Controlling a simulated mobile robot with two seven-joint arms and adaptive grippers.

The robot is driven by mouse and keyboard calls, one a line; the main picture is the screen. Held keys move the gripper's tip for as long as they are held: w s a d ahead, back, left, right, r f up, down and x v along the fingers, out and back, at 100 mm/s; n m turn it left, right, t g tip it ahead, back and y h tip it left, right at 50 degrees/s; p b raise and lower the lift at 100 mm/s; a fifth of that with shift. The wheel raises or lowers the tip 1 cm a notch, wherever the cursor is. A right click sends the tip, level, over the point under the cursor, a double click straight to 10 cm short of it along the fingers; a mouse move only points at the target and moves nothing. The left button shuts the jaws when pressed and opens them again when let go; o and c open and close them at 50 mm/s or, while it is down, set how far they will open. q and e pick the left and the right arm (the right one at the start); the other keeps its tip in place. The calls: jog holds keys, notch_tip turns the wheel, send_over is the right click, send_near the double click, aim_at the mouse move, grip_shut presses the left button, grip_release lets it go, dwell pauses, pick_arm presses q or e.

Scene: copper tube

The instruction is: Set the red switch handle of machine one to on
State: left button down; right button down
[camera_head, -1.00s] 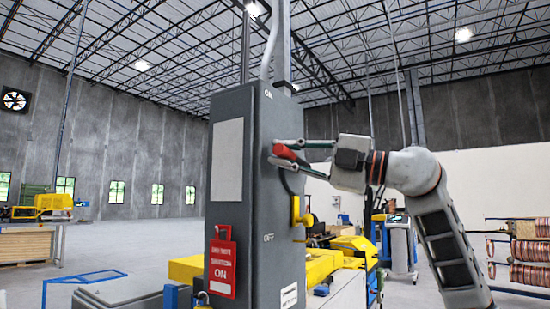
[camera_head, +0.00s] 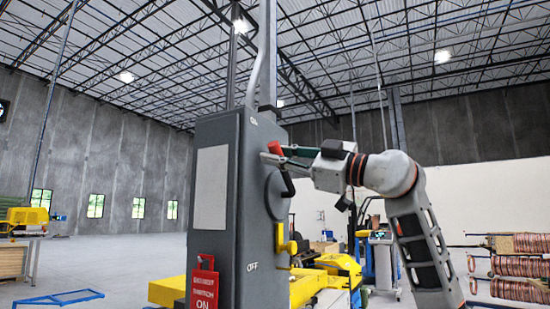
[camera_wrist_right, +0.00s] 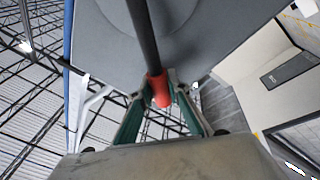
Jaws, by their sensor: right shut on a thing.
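The grey switch box (camera_head: 215,225) stands upright left of centre in the head view. Its right face bears a round dark plate with a black lever (camera_head: 287,185) ending in a red handle (camera_head: 275,148). The lever slants upward, with its red end below the "ON" mark (camera_head: 253,121) and well above "OFF" (camera_head: 252,266). My right gripper (camera_head: 270,156) is shut on the red handle. The right wrist view shows the red handle (camera_wrist_right: 158,90) between the green-sided fingers (camera_wrist_right: 160,103). My left gripper is not in view.
A red tag (camera_head: 203,287) hangs on the box front. A yellow part (camera_head: 291,246) sticks out on its right face below the lever. Yellow machinery (camera_head: 170,290) stands behind the box. Copper coils (camera_head: 525,268) are on a rack at the far right.

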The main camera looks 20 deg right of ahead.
jog(key=shift+d+r, duration=0.15)
jog(key=c, duration=1.9)
grip_release()
jog(key=v, duration=1.2)
